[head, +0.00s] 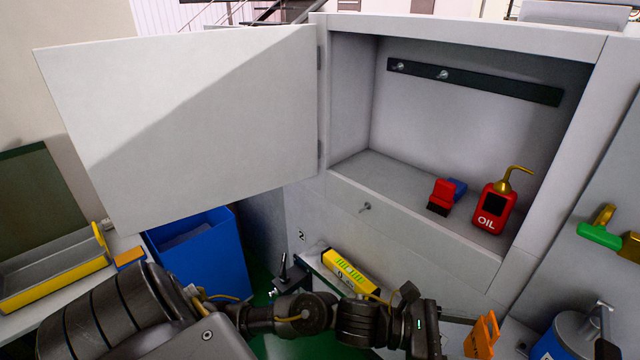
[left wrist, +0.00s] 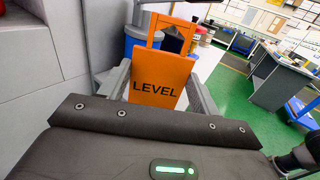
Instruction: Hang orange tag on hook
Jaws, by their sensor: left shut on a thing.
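The orange tag (left wrist: 157,80) is marked LEVEL and has an open loop at its top. It stands upright between the fingers of my left gripper (left wrist: 158,88), which is shut on it. In the head view the tag (head: 483,334) is at the lower right, with my left gripper (head: 468,343) beside it, below and outside the open cabinet. Inside the cabinet a dark rail (head: 500,86) on the back wall carries a left hook (head: 400,66) and another hook (head: 443,75), both bare. My right gripper is not seen.
The cabinet door (head: 190,125) is swung open to the left. A yellow level (head: 350,271) lies below. A blue bin (head: 205,255) is at the left.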

